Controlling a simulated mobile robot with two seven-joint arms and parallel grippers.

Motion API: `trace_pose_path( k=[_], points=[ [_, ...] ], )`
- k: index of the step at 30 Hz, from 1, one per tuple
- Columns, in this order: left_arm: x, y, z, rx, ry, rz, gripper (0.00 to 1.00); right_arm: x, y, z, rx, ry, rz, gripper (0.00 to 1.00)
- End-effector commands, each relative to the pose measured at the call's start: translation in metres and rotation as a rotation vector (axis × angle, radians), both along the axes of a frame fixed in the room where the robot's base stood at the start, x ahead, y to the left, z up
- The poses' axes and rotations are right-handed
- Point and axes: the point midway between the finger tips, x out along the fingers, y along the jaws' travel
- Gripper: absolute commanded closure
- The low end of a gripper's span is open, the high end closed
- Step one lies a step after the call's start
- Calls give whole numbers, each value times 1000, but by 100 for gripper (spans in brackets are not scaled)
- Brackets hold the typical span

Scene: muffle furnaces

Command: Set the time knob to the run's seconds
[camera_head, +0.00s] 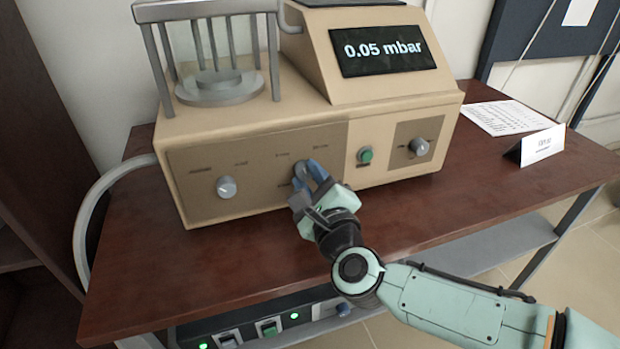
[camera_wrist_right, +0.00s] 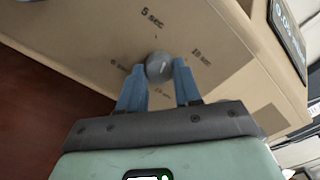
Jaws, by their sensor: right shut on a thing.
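The time knob is a small round grey knob (camera_wrist_right: 159,67) on the beige machine's brown front panel, with labels in seconds around it. In the right wrist view the "5 sec" label (camera_wrist_right: 152,18) is at the top; the other labels are small or partly hidden. My right gripper (camera_head: 311,174) has its blue fingers on either side of this knob and is shut on it. In the head view the fingers cover much of the knob. I cannot make out which label its pointer faces. My left gripper is not in view.
The machine's screen (camera_head: 382,50) reads 0.05 mbar. A second knob (camera_head: 226,187) is on the panel's left; a green button (camera_head: 365,155) and another knob (camera_head: 419,147) are on the right. A tent card (camera_head: 538,146) and a printed sheet (camera_head: 506,117) lie right on the brown table (camera_head: 190,275).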

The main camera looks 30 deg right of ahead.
Motion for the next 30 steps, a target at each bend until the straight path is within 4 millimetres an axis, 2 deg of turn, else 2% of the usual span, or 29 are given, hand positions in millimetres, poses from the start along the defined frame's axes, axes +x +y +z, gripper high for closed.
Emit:
trace_pose_path(
  k=[30],
  points=[
    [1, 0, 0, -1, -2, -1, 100, 1, 3, -1, 940, -224, 0, 97]
  ],
)
